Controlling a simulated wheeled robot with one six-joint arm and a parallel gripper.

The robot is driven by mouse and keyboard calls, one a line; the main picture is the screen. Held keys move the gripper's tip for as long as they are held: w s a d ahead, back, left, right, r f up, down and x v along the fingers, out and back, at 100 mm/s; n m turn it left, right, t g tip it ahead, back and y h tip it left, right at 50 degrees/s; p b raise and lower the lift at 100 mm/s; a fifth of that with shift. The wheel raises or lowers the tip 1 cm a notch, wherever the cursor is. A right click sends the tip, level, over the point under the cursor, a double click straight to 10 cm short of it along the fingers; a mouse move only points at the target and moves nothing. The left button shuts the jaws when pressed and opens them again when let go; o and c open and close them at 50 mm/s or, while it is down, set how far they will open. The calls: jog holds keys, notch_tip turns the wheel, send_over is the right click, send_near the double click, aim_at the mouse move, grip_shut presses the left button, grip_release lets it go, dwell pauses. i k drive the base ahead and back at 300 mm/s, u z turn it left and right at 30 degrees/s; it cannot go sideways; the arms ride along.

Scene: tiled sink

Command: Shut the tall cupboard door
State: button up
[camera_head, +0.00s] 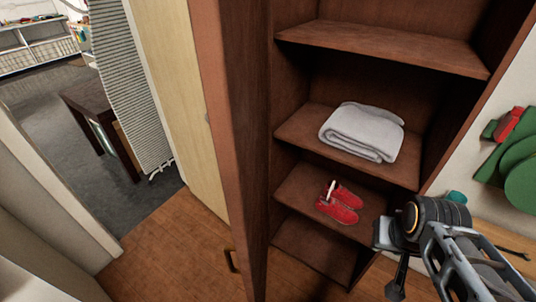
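The tall cupboard (345,65) is dark reddish-brown wood with open shelves facing me. Its tall door (247,140) stands open at the left of the shelves, seen nearly edge-on. A dark handle (231,262) sticks out on the door's left side, low in the picture. My gripper (392,255) is at the lower right, in front of the cupboard's lower right side and well apart from the door. Its fingers are not clearly seen, so I cannot tell if it is open or shut. I see nothing held in it.
A folded grey towel (362,132) and a pair of red shoes (340,203) lie on cupboard shelves. Green and red items (510,150) are at the right. A pale yellow panel (180,90) stands left of the door. Wooden floor (175,250) is clear at lower left.

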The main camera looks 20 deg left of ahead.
aim_at(230, 37)
jog(key=z, duration=0.85)
jog(key=k, duration=1.25)
jog(key=u, duration=1.3)
jog(key=k, duration=0.2)
jog(key=u, duration=0.9)
jog(key=i, duration=0.8)
jog(key=u, duration=0.5)
